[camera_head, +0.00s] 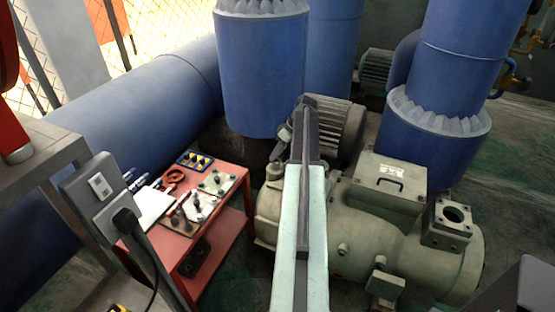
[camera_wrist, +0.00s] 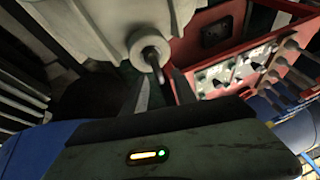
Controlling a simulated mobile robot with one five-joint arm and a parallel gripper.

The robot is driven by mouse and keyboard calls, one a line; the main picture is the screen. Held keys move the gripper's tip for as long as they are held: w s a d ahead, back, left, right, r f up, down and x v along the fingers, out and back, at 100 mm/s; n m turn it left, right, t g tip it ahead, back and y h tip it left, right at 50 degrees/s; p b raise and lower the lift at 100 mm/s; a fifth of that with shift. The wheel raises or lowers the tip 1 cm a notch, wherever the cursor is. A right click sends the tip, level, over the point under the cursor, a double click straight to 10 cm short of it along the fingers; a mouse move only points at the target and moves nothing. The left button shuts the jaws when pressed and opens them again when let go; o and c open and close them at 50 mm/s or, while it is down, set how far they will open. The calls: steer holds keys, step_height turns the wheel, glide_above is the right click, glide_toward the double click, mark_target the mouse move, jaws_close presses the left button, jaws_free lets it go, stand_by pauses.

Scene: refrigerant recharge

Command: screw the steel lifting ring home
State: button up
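The steel lifting ring (camera_wrist: 152,54) is a small dark metal loop at a round boss on the pale machine casing in the wrist view. I cannot tell how deep its thread sits. My gripper (camera_wrist: 156,78) points at it with two dark fingers, which stand apart on either side of the ring's near end; no clear contact shows. In the head view my gripper (camera_head: 283,142) is small and partly hidden by my arm, above the left end of the grey-green compressor (camera_head: 345,225). The ring cannot be made out there.
A red cart (camera_head: 215,245) with tools and fittings stands left of the compressor; it also shows in the wrist view (camera_wrist: 222,40). Large blue pipes (camera_head: 262,75) rise behind. A post with a socket (camera_head: 104,190) and plugged cable is at left. A motor (camera_head: 340,128) stands behind my arm.

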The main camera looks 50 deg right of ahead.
jaws_close()
steer(key=shift+m, duration=0.3)
steer(key=m, duration=0.1)
steer(key=m+h, duration=0.1)
steer(key=m, duration=0.1)
steer(key=m+h, duration=0.1)
steer(key=shift+s+a+t, duration=0.1)
steer(key=shift+a+t, duration=0.2)
steer(key=shift+t, duration=0.1)
steer(key=m+h, duration=0.2)
steer(key=m, duration=0.3)
steer(key=shift+m, duration=0.4)
steer(key=shift+h, duration=0.3)
jaws_free()
